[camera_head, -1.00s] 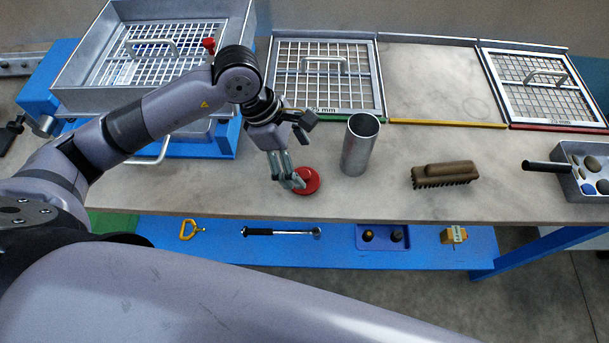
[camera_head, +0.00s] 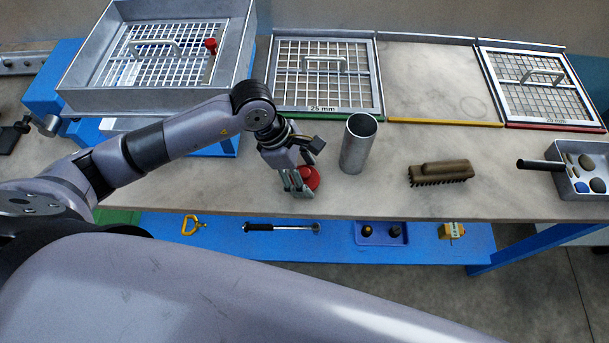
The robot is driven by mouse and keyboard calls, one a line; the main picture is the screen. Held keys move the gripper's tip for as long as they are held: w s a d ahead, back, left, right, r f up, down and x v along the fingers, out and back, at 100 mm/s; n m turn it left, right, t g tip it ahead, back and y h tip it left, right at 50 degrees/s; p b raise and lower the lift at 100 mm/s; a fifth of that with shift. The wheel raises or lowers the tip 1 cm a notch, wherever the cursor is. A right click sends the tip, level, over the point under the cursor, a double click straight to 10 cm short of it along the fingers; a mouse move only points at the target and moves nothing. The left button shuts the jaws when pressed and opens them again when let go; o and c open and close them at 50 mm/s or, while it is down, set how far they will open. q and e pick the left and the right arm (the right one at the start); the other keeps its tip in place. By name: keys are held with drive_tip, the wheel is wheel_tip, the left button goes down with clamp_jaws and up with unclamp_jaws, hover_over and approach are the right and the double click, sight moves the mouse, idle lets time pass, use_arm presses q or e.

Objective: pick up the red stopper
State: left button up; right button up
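The red stopper (camera_head: 313,179) is a round red piece on the worktable, left of the metal cylinder. My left gripper (camera_head: 299,192) points down at it, with its fingers in front of the stopper's left part. They hide that part of it. The fingers look close together, but I cannot tell whether they are parted around the stopper or touch it. The stopper appears to rest on the table. My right gripper is not in view.
An open metal cylinder (camera_head: 358,146) stands close to the right of the stopper. A brown brush (camera_head: 441,173) and a grey tray of stones (camera_head: 567,184) lie further right. Sieve frames (camera_head: 380,80) line the back. The table's front edge (camera_head: 400,217) is near.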

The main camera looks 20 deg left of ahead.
use_arm(q)
drive_tip(key=c, duration=0.6)
drive_tip(key=shift+o, duration=0.2)
drive_tip(key=shift+r, duration=0.15)
